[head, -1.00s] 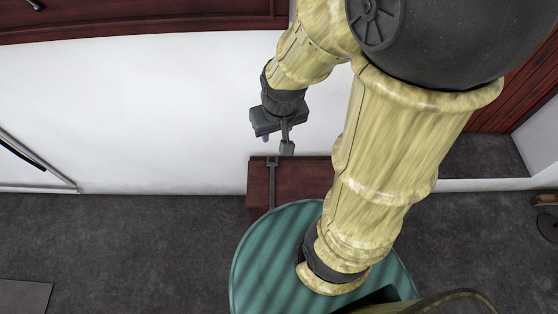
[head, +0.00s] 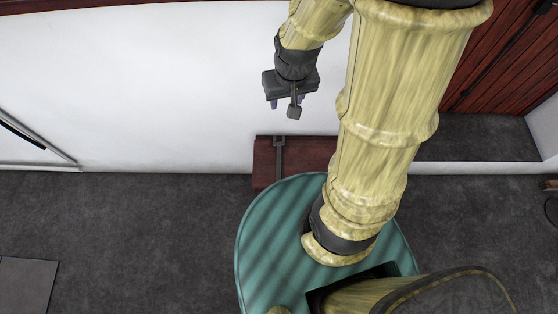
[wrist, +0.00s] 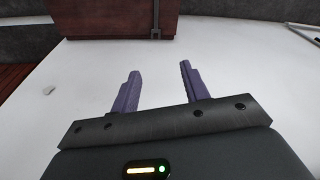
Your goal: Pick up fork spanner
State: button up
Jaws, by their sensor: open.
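I cannot make out a fork spanner for certain. A grey metal strip (head: 279,155) with a squarish end runs over the dark red box; it also shows in the wrist view (wrist: 156,20). I cannot tell whether it is the spanner or a fitting of the box. My gripper (head: 287,104) appears above the box in the head view, apart from it. In the wrist view its two purple fingers (wrist: 160,70) are spread with nothing between them.
A small pale scrap (wrist: 48,91) lies on the white surface in the wrist view. Dark grey floor (head: 130,220) is open at the left, with a flat grey panel (head: 25,280).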

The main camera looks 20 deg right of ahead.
jog(key=w+f+m+g+b, duration=0.1)
jog(key=w+f+b, duration=0.15)
jog(key=f, duration=0.45)
jog(key=w+f+b, duration=0.2)
jog(key=f+b, duration=0.2)
jog(key=f, duration=0.4)
jog(key=m+g+b, duration=0.1)
jog(key=m+b, duration=0.1)
jog(key=b, duration=0.6)
send_over(279, 160)
notch_tip(279, 160, down, 18)
jog(key=shift+s+f+p, duration=0.15)
jog(key=shift+s+p, duration=0.05)
jog(key=shift+p, duration=0.15)
jog(key=shift+f, duration=0.1)
notch_tip(279, 160, down, 12)
jog(key=shift+r+b, duration=0.2)
jog(key=shift+b, duration=0.65)
jog(key=shift+f, duration=0.2)
jog(key=f, duration=0.5)
jog(key=shift+w+f+b, duration=0.1)
jog(key=shift+w+b, duration=0.1)
jog(key=shift+b, duration=0.1)
